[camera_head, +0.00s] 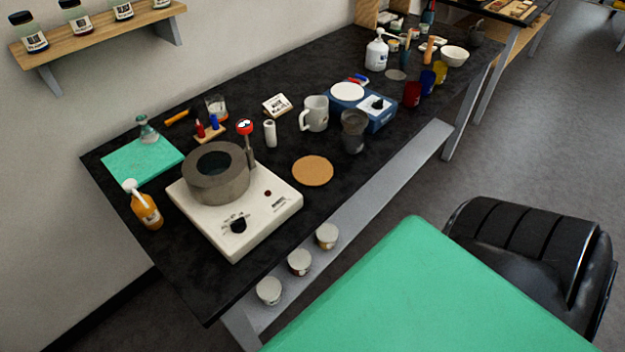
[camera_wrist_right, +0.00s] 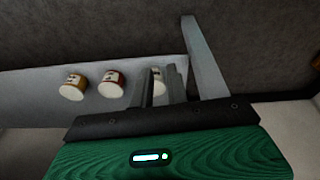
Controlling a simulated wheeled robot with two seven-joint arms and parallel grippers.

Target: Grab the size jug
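A white jug (camera_head: 314,113) with a handle on its left side stands upright on the dark bench, around the bench's middle. No label on it is readable. My right gripper (camera_wrist_right: 160,75) shows only in the right wrist view. Its two grey fingers are apart, with nothing held between them. A jar on the low shelf shows behind the gap. The jug is not in the right wrist view. My left gripper is not in view.
A dark grey cup (camera_head: 353,131) stands close right of the jug, with a blue scale (camera_head: 376,104) behind it. A white roll (camera_head: 270,133), a cork mat (camera_head: 313,170) and a hotplate with a pot (camera_head: 218,172) are nearby. Jars (camera_head: 300,262) sit on the low shelf.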

